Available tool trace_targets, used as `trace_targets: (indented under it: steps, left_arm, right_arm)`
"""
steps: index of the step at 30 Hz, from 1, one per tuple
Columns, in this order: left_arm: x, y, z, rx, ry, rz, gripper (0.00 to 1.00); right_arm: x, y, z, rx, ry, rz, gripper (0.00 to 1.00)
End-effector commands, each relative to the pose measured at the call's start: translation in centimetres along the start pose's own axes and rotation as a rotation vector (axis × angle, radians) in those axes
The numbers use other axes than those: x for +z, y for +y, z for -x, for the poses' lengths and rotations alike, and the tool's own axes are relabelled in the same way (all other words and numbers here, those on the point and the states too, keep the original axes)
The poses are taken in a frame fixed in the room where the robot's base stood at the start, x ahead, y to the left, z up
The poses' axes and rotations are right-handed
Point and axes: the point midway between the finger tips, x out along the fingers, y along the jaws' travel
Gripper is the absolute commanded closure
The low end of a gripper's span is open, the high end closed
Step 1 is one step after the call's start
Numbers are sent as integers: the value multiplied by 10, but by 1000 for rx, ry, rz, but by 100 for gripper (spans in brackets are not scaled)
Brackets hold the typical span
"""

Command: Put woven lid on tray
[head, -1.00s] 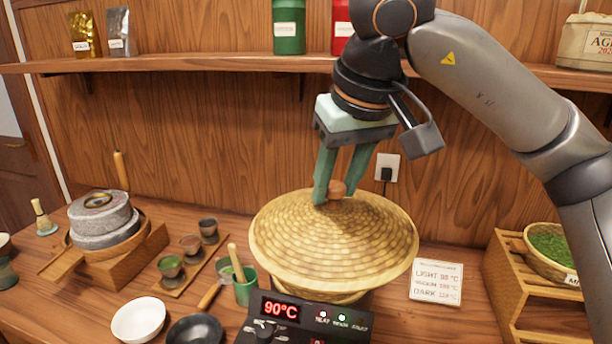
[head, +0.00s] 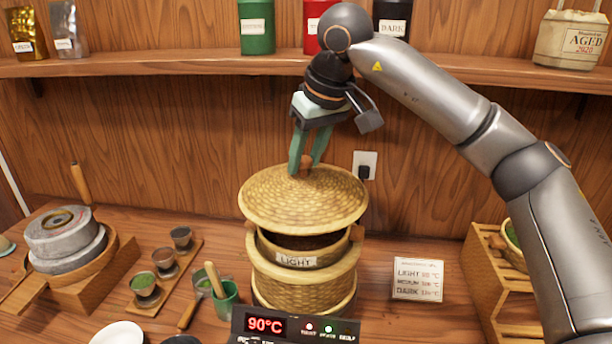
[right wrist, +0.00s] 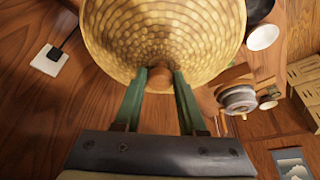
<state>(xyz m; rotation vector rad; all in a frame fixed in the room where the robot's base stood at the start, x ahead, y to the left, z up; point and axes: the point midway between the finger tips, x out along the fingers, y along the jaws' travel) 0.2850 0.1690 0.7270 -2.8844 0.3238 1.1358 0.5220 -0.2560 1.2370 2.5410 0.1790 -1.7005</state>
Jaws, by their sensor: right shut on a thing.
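The woven lid (head: 300,203) is a shallow straw cone with a small wooden knob. My right gripper (head: 305,170) is shut on the knob and holds the lid above and slightly behind the basket. In the right wrist view the lid (right wrist: 165,35) fills the top, with its knob between the fingers of the right gripper (right wrist: 160,78). Below the lid, a tray (head: 297,261) labelled LIGHT with dark contents sits in the top of a woven basket (head: 300,292). The lid hides the tray's back part. My left gripper is not in view.
A control box (head: 290,328) reading 90°C stands in front of the basket. A green cup (head: 226,300) with tools and several small tea cups stand to the left, near a stone mill (head: 62,235). A sign (head: 418,280) and wooden rack (head: 490,260) are to the right.

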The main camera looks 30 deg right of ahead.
Motion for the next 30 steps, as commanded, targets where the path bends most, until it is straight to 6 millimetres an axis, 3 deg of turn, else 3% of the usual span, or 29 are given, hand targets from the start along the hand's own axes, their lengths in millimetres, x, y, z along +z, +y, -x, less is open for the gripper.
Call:
trace_targets:
  steps: [9, 15, 30]
  left_arm:
    - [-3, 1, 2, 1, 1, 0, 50]
    - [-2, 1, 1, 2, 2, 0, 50]
    - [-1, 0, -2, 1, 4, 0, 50]
  right_arm:
    - [-5, 11, -24, 0, 0, -3, 100]
    - [7, 12, -51, 1, 1, -2, 100]
    - [10, 11, -59, 0, 4, -2, 100]
